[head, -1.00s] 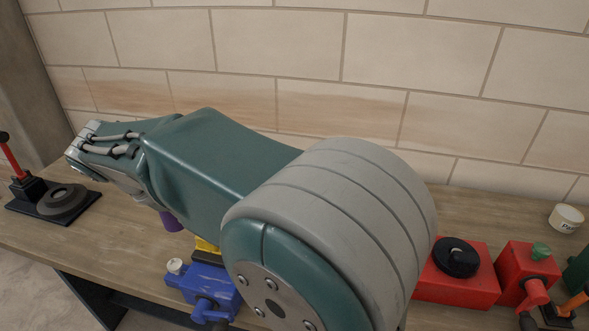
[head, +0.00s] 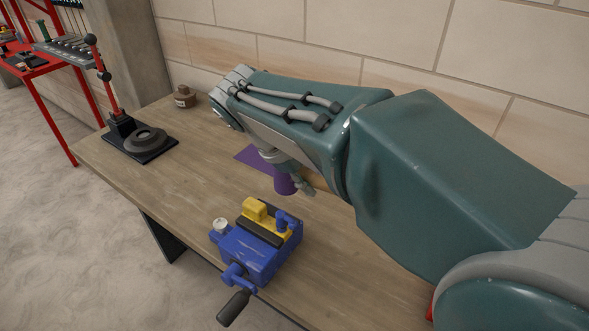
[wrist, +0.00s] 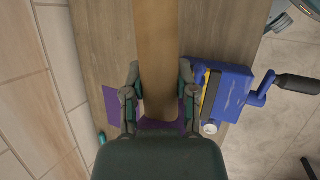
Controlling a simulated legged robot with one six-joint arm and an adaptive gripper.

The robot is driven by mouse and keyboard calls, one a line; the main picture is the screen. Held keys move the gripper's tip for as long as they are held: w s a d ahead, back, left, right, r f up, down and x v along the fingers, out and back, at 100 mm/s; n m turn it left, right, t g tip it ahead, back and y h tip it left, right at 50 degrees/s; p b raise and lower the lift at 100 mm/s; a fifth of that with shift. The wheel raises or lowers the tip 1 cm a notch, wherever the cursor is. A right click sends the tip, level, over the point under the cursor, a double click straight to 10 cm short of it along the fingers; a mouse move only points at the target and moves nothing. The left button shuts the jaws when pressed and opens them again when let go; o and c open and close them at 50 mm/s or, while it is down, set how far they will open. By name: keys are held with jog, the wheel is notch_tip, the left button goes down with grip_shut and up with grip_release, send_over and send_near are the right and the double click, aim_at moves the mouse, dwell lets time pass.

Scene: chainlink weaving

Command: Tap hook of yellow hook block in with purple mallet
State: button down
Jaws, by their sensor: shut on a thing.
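The yellow hook block (head: 255,209) sits in the dark jaws of a blue vise (head: 250,255), below and left of my gripper in the head view. Its yellow edge also shows in the wrist view (wrist: 197,78); its hook is not clear. My gripper (head: 298,182) is shut on the purple mallet (head: 284,184). In the head view a purple round part hangs beneath the gripper, mostly hidden by my arm. In the wrist view a long brown wooden part (wrist: 157,60) of the mallet lies between my fingers (wrist: 158,90). The mallet is beyond the block, apart from it.
A flat purple sheet (head: 253,158) lies on the wooden table (head: 190,185) behind the mallet. A dark stand with a red lever (head: 130,135) and a small brown jar (head: 184,96) stand at the left end. The vise handle (head: 233,308) sticks out past the front edge.

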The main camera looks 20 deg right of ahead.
jog(key=shift+a+f, duration=0.25)
jog(key=shift+f, duration=0.55)
jog(key=shift+a+f, duration=0.3)
jog(key=shift+f, duration=0.45)
jog(key=shift+a+f, duration=0.25)
jog(key=shift+f, duration=0.55)
jog(key=shift+a, duration=0.1)
